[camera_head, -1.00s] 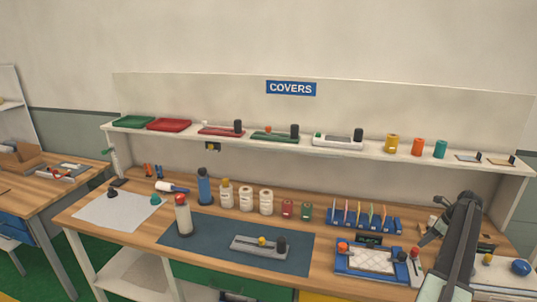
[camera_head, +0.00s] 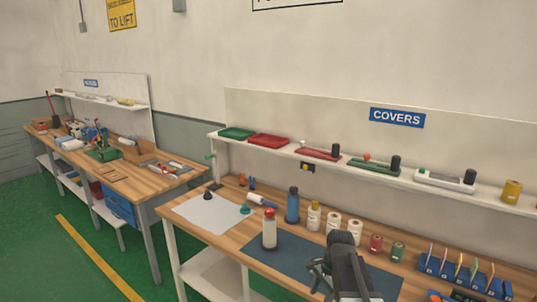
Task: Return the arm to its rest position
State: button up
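My arm (camera_head: 346,268) shows at the bottom of the head view, folded dark links in front of the covers bench. My gripper (camera_head: 318,276) is the dark claw-like part at the arm's left side. It is small and partly hidden, so I cannot tell whether it is open or shut. No object shows in it. Behind the arm, the blue-grey mat (camera_head: 275,262) lies on the wooden bench, with a white bottle with a red cap (camera_head: 269,229) at its left edge. The arm covers part of the mat.
A shelf (camera_head: 320,157) with trays and covers runs above the bench. Bottles, white rolls (camera_head: 333,221) and a blue rack (camera_head: 458,277) stand along the bench. A second cluttered bench (camera_head: 165,184) is at left. Green floor with a yellow line (camera_head: 98,258) is open between and before them.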

jog(key=s+a+n+h, duration=0.1)
jog(key=s+n, duration=0.9)
jog(key=n, duration=0.2)
jog(key=shift+s+a+f+n+h, duration=0.15)
jog(key=shift+s+a+n+h, duration=0.15)
jog(key=shift+s+n+h, duration=0.1)
jog(key=shift+c, duration=1.5)
